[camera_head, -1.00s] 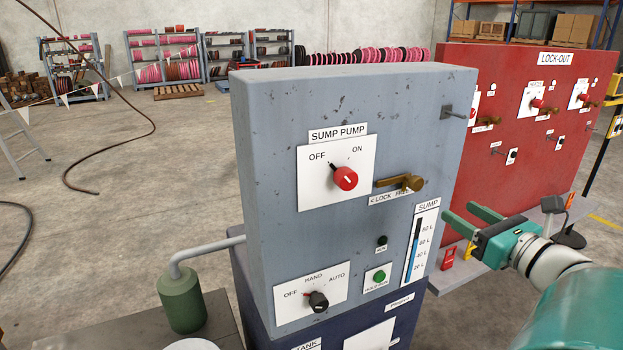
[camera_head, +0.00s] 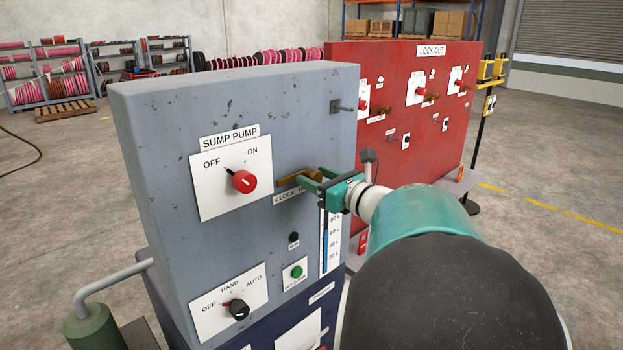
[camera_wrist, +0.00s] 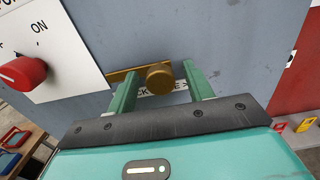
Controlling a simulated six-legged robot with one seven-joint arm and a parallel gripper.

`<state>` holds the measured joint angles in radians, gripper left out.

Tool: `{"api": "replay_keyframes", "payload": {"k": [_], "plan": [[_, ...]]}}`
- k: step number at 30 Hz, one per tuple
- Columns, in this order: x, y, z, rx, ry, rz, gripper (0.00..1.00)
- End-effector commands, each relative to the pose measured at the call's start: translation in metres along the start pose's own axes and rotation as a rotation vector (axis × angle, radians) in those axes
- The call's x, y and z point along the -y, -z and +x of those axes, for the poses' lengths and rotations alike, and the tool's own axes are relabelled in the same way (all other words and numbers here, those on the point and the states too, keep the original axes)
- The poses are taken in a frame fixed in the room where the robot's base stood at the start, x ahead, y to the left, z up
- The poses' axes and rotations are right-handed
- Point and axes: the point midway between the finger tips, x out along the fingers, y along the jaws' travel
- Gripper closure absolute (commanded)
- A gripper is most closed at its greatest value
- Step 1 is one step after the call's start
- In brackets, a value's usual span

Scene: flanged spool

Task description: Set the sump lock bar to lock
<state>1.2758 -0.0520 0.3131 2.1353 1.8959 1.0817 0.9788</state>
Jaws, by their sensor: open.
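The brass sump lock bar (camera_head: 300,179) is on the grey panel, right of the red sump pump knob (camera_head: 243,181). In the wrist view the bar's round brass hub (camera_wrist: 160,77) shows, with its arm reaching left. The lock/free label (camera_head: 289,196) is below it and partly hidden by my gripper. My gripper (camera_head: 312,182) is open at the bar. In the wrist view its two green fingers (camera_wrist: 160,82) stand on either side of the hub, the left finger crossing in front of the bar's arm. I cannot tell whether they touch it. The red knob's pointer is toward OFF.
A lower hand/auto selector (camera_head: 238,309), a green button (camera_head: 296,271) and a level gauge (camera_head: 331,240) are on the same panel. A grey peg (camera_head: 345,107) juts out at upper right. A red lock-out board (camera_head: 400,155) stands behind.

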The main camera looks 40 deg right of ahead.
Motion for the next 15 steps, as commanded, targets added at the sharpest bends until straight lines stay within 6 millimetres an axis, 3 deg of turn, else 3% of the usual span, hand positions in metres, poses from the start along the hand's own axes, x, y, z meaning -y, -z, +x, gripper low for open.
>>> {"api": "replay_keyframes", "payload": {"k": [5,12,15], "plan": [[-0.0001,0.0002,0.0000,0.000,0.000,0.000,0.51],[-0.0001,0.0003,-0.0001,-0.001,0.000,0.000,0.98],[-0.0002,0.0004,0.0000,-0.001,-0.001,0.000,1.00]]}}
